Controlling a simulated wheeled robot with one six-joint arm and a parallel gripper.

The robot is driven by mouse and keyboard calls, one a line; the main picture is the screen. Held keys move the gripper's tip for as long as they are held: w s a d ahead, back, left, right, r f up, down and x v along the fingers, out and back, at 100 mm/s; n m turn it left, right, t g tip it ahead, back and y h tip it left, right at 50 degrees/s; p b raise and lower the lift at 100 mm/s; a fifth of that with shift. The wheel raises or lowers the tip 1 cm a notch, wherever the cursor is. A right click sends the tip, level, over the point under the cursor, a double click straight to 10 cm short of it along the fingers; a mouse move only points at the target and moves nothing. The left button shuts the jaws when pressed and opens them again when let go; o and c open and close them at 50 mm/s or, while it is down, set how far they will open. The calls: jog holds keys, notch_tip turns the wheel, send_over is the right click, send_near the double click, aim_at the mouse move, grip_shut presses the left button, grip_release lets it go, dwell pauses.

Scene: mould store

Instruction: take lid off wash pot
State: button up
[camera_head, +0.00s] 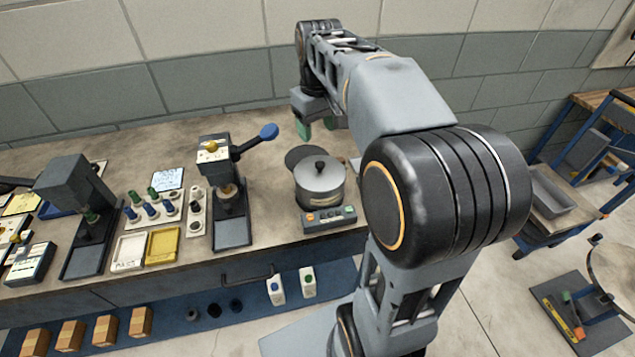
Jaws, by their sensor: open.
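The wash pot (319,190) is a grey round pot on the bench. Its grey lid (318,171) with a black knob sits on top of it. A control panel (330,218) with coloured buttons is at the pot's front. My gripper (318,128) is above and behind the pot, apart from the lid. Its greenish fingertips are spread and nothing shows between them. Part of the gripper is hidden by my own arm.
A dark flat disc (299,155) lies just behind the pot. To the left stands a press with a blue-knobbed lever (268,132). Bare bench (262,178) lies between lever press and pot.

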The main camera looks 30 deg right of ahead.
notch_tip(320, 180, down, 2)
jog(key=w+d+b, duration=0.1)
jog(key=w+d, duration=0.1)
jog(key=w, duration=0.1)
send_over(320, 163)
jog(key=shift+g, duration=0.4)
notch_tip(320, 163, down, 7)
jog(key=shift+s+r, duration=0.1)
jog(key=shift+r, duration=0.05)
jog(key=shift+f, duration=3.1)
jog(key=shift+c, duration=0.4)
jog(key=c, duration=1)
